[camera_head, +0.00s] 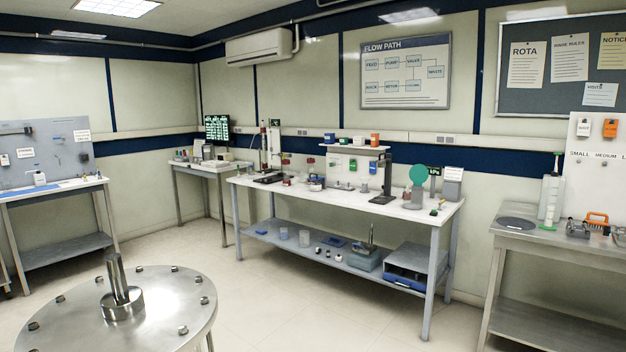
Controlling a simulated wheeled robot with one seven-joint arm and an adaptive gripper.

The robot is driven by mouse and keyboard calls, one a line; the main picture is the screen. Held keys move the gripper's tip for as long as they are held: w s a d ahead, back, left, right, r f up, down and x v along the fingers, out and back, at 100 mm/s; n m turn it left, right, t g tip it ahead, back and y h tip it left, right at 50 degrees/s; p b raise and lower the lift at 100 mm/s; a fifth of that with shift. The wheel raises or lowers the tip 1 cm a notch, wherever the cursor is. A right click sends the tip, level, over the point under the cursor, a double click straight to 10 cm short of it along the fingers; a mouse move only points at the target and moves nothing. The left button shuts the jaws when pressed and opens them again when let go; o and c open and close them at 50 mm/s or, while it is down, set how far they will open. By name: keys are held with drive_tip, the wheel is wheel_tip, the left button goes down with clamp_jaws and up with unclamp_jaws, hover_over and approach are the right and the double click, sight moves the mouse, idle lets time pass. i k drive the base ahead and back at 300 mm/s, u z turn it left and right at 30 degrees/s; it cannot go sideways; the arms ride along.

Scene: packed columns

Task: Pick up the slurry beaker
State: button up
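No thing is clearly marked as the slurry beaker. Two small cup-like vessels, a bluish one (284,233) and a pale, clear-looking one (304,238), stand on the lower shelf of the middle bench (410,214). They look like beakers, but I cannot tell whether either is the slurry beaker, as any label is too small to read. Several small items on the bench top are also too small to identify. My gripper is not in view.
A round bolted metal plate with a central post (123,302) stands at the front left. A bench (60,190) is at the far left, a small table (184,165) in the corner, and another bench (560,245) at right. The floor (270,300) before the middle bench is clear.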

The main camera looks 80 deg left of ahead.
sight(303, 173)
drive_tip(key=u, duration=2.05)
drive_tip(key=i, duration=4.35)
drive_tip(key=u, duration=2.3)
drive_tip(key=i, duration=2.25)
